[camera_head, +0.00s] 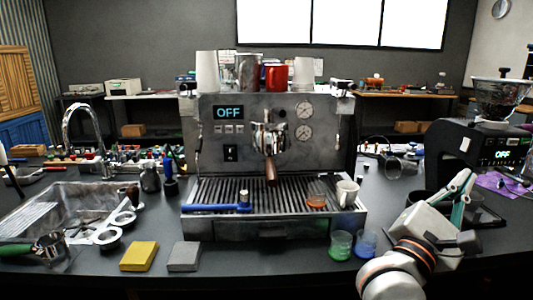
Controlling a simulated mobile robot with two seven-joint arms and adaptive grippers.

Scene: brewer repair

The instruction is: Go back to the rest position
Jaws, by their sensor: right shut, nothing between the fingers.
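My right gripper (464,183) is at the right of the head view, its arm coming in from the bottom right. Its fingers point up and away, in front of the black grinder (470,150). It is shut and holds nothing. The espresso machine (270,115) stands in the middle of the counter, with its display reading OFF. My gripper is to the right of the machine and apart from it. My left gripper is not in view.
Green (341,245) and blue (366,243) glasses stand close left of my right arm. A white cup (346,193) is on the drip tray. Yellow (139,256) and grey (184,256) sponges lie at the front. A sink (60,200) is at left.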

